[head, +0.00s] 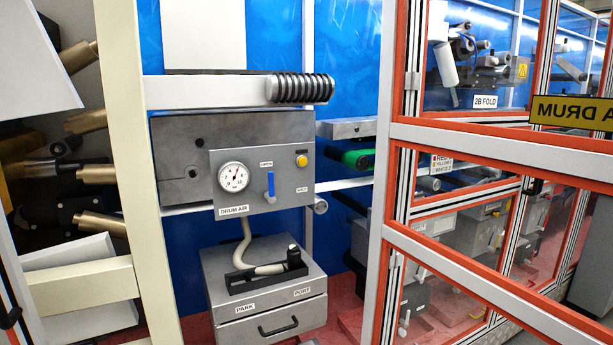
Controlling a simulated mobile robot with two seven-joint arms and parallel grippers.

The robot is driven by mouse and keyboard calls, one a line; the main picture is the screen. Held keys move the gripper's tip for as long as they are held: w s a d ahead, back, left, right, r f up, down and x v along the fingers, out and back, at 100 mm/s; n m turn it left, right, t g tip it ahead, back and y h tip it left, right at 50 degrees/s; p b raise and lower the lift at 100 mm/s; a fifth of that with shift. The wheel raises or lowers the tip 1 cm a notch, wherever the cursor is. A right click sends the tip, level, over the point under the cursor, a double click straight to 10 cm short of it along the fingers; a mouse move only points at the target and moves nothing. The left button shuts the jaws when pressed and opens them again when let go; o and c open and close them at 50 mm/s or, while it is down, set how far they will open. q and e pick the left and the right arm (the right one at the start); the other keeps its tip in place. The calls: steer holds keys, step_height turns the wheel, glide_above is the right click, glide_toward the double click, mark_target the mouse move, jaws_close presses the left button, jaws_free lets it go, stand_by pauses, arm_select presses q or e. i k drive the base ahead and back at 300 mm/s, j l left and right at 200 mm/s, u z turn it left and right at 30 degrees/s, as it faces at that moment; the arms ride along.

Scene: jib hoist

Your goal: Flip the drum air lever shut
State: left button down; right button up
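The drum air panel (222,170) is a grey box at the middle left, with a round white gauge (234,177) and a "DRUM AIR" label (233,210). The drum air lever (270,187) is a small blue handle on the panel's face, right of the gauge. It stands upright, in line with a small label above it; a second small label sits to its lower right. A yellow button (302,160) is at the panel's upper right. Neither of my grippers shows in the head view.
A hose (246,243) runs from the panel to a grey drawer box (266,310) below, marked "PARK" and "PORT". A cream post (127,130) stands at left. An orange-edged glazed frame (390,190) stands at right. A ribbed black roller (300,88) juts above the panel.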

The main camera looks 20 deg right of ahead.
mark_target(269, 197)
steer(key=i+z, duration=0.7)
steer(key=i+j+z, duration=0.15)
steer(key=i+z, duration=0.15)
